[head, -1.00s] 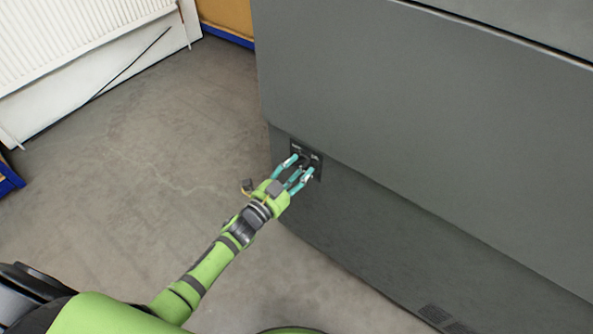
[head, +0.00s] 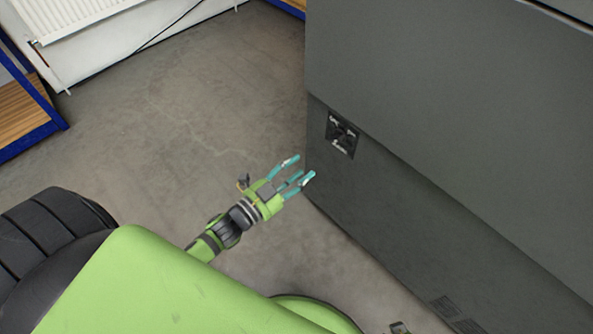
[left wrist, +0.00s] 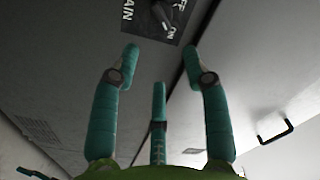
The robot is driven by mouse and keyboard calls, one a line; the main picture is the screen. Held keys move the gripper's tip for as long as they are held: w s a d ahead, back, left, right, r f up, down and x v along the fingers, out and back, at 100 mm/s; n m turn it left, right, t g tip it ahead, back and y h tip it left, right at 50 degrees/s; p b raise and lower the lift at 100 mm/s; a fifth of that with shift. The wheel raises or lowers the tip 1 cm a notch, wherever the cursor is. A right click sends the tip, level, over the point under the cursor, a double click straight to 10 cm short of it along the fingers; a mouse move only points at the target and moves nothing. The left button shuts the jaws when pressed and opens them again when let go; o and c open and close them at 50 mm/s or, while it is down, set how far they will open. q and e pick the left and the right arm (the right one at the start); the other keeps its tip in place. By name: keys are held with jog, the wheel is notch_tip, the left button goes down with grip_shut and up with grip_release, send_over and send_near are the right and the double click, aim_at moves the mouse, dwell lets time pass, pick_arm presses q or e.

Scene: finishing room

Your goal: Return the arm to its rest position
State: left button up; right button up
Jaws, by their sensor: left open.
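My left gripper (head: 300,170) is open and empty in the head view, in front of the lower left part of a large grey machine. Its green and teal fingers stand apart from a dark switch panel (head: 341,135) on the machine's side. In the left wrist view the spread fingers (left wrist: 165,60) show with nothing between them. The panel (left wrist: 152,18) is at the top of that view, with a rotary switch and the letters "ON" and "AIN" partly readable.
The grey machine (head: 450,110) fills the right side. A white radiator (head: 80,15) stands at the upper left. A blue-framed wooden shelf or bench (head: 25,105) is at the left edge. The concrete floor (head: 190,120) between them is clear.

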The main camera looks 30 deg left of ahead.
dwell(0.5)
pick_arm(q)
jog(key=s+a+f+n+g+y, duration=0.1)
jog(key=s+f+n+g+y, duration=0.25)
jog(key=f, duration=0.55)
jog(key=s+a+f+n+g+y, duration=0.2)
jog(key=f+n+g, duration=0.15)
jog(key=f, duration=0.45)
jog(key=s+d+f+n+g, duration=0.35)
jog(key=s+f+g, duration=0.25)
jog(key=s+f, duration=0.6)
jog(key=s+a+r+g+p, duration=0.1)
jog(key=s+r+p, duration=0.3)
jog(key=s+p, duration=0.5)
jog(key=s+a+r+g+p, duration=0.2)
jog(key=s+r+p, duration=0.3)
jog(key=s+p, duration=0.4)
jog(key=shift+s+r+y+p, duration=0.25)
jog(key=shift+r+y+p, duration=0.1)
jog(key=shift+p, duration=0.6)
pick_arm(e)
jog(key=s+d+r+g, duration=0.1)
jog(key=s+r, duration=0.3)
jog(key=s, duration=0.4)
jog(key=s+d+r+g, duration=0.1)
jog(key=s+r, duration=0.4)
jog(key=s, duration=0.3)
jog(key=shift+s+d+r, duration=0.15)
jog(key=shift+s+d, duration=0.1)
jog(key=shift+d, duration=0.05)
